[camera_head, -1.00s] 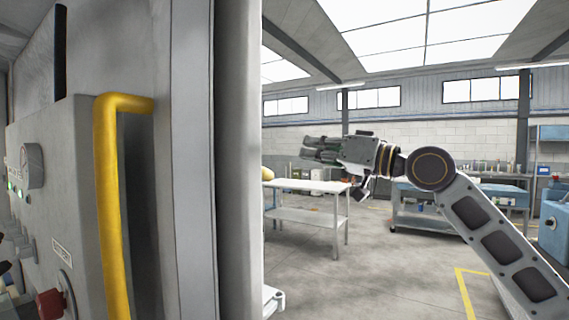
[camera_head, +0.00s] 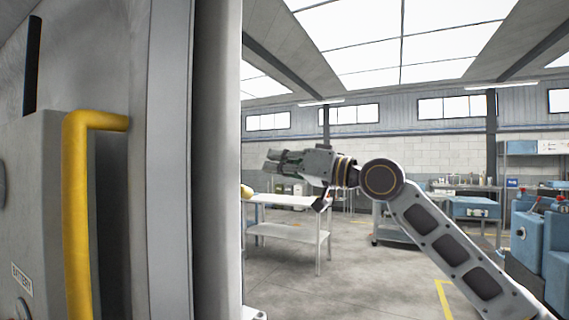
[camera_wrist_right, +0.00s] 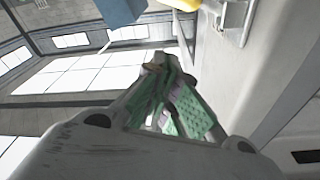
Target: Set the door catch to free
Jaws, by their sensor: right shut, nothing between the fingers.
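A tall grey door or cabinet panel (camera_head: 160,180) fills the left of the head view, its dark edge (camera_head: 217,160) facing right. I cannot make out the door catch for certain. A small metal fitting (camera_wrist_right: 232,20) on a pale panel shows at the top of the wrist view, but I cannot tell whether it is the catch. My right gripper (camera_head: 272,162) points left towards the panel edge, in open air. It is shut and empty; its green-padded fingers (camera_wrist_right: 168,100) show in the wrist view. My left gripper is out of view.
A yellow handle (camera_head: 76,215) stands out at the left. A white table (camera_head: 290,202) is behind my right gripper. A workbench (camera_head: 470,207) and blue machines (camera_head: 540,245) stand at the right. Open floor (camera_head: 370,285) lies between.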

